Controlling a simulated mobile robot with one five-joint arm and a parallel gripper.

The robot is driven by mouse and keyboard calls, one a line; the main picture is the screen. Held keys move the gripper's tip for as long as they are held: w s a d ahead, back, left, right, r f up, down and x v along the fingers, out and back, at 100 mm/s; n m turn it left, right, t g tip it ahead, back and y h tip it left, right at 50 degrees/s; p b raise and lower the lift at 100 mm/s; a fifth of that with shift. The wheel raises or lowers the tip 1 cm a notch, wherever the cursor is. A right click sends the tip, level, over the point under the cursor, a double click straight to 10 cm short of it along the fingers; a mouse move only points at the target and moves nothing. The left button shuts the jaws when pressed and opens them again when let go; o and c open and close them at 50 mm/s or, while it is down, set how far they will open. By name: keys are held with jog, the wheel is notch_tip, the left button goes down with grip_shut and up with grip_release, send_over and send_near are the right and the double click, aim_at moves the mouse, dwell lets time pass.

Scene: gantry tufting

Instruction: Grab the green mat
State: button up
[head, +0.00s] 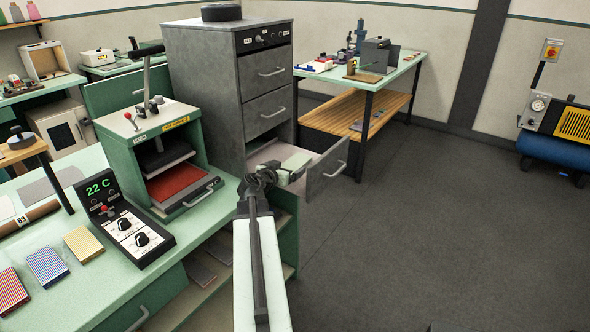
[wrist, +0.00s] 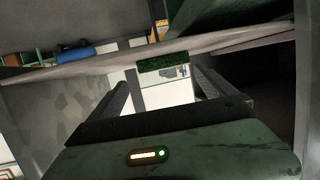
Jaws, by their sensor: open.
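My gripper (head: 287,168) is at the open bottom drawer (head: 330,172) of the grey cabinet in the head view. Its fingers are apart in the wrist view (wrist: 163,82), with nothing seen clamped between them. A small dark green textured strip (wrist: 163,63) shows ahead of the gap between the fingers, at a pale edge; it may be an end of the green mat. I cannot tell whether the fingers touch it. No green mat can be made out in the head view; my arm and the drawer front hide much of the drawer's inside.
The grey cabinet (head: 222,75) stands behind the drawer. A green press (head: 160,150) with a red pad and a 22 C control box (head: 125,220) sit on the left bench. A table (head: 370,80) stands behind on the right.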

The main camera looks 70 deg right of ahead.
aim_at(293, 163)
jog(key=b+x, duration=0.1)
jog(key=x, duration=0.4)
jog(key=shift+w+d, duration=0.15)
jog(key=shift+c, duration=0.5)
jog(key=c, duration=1.3)
